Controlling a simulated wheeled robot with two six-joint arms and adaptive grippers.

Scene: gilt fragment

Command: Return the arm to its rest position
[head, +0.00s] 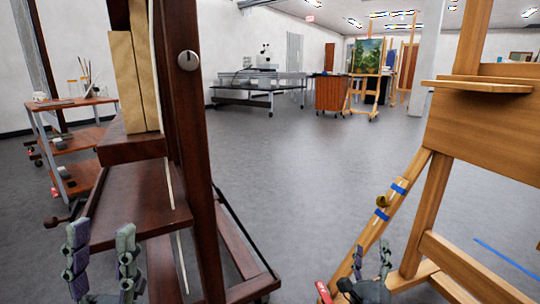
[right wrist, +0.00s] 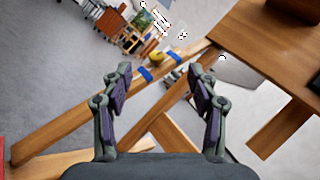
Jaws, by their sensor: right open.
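My left gripper (head: 101,262) is at the lower left of the head view, its two fingers spread apart with nothing between them. It is in front of the dark wooden easel (head: 200,150). My right gripper (head: 371,262) is at the bottom right of the head view, close to the light wooden easel (head: 437,200). In the right wrist view its fingers (right wrist: 160,88) are wide apart and empty. Beyond them lies a slanting wooden leg (right wrist: 75,118) with blue tape. I cannot tell whether the right gripper touches the easel.
A trolley (head: 75,102) with jars and brushes stands at the left. A grey bench (head: 262,90), a wooden cabinet (head: 331,93) and a painting (head: 367,55) on an easel are at the back. Grey floor (head: 300,160) is clear between the two near easels.

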